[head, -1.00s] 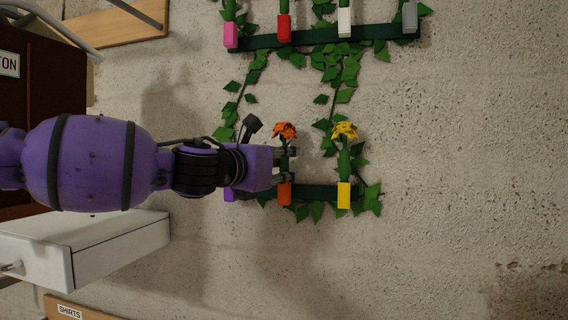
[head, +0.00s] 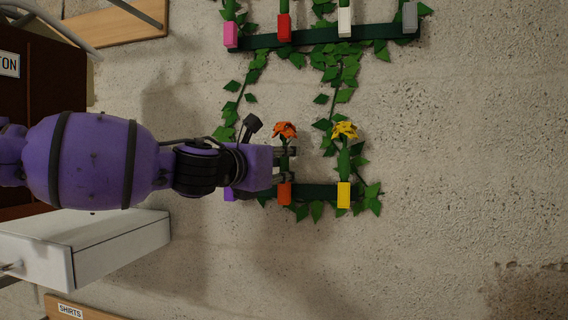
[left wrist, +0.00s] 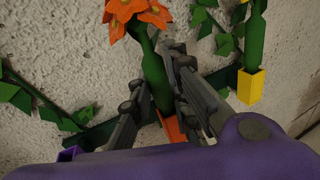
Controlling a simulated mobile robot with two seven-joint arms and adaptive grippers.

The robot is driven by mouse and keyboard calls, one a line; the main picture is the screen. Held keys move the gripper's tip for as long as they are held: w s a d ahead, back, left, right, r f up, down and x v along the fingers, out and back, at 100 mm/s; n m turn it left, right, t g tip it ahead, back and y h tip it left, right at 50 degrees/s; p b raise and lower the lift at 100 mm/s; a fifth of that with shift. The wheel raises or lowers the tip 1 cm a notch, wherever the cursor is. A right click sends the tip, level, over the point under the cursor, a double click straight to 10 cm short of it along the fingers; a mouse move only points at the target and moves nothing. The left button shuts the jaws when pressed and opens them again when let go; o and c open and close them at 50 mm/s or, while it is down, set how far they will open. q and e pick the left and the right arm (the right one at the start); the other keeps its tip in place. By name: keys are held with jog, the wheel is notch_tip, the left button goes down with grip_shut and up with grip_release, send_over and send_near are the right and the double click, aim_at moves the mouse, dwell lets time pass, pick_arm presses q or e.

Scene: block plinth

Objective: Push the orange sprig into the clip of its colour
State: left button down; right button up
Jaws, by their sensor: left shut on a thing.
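The orange sprig (head: 285,131) has an orange flower on a green stem. It stands upright at the orange clip (head: 285,193) on the lower dark green rail (head: 314,191). My left gripper (head: 290,164) is shut on the sprig's stem from the left, just above the clip. In the left wrist view, the fingers (left wrist: 160,85) lie on both sides of the green stem, under the orange flower (left wrist: 150,15). The stem's lower end meets the orange clip (left wrist: 172,127); how deep it sits is hidden by the fingers. My right gripper is not in view.
A yellow flower sprig (head: 345,131) stands in the yellow clip (head: 344,195), close on the right. A purple clip (head: 229,194) is partly behind my gripper. An upper rail (head: 325,36) carries pink, red, white and grey clips. Leafy vines hang on the wall; the wall at right is bare.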

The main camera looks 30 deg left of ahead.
pick_arm(q)
jog(key=shift+f, duration=0.7)
dwell(0.4)
jog(key=c, duration=1.6)
grip_release()
jog(key=shift+a, duration=0.15)
jog(key=shift+s+d, duration=0.2)
jog(key=shift+s, duration=0.3)
jog(key=s, duration=0.1)
jog(key=s+r, duration=0.1)
jog(key=s, duration=0.1)
jog(key=shift+a, duration=0.2)
jog(key=s, duration=0.5)
jog(key=s+a, duration=0.1)
jog(key=s, duration=0.2)
jog(key=shift+a+r, duration=0.1)
jog(key=shift+r, duration=0.15)
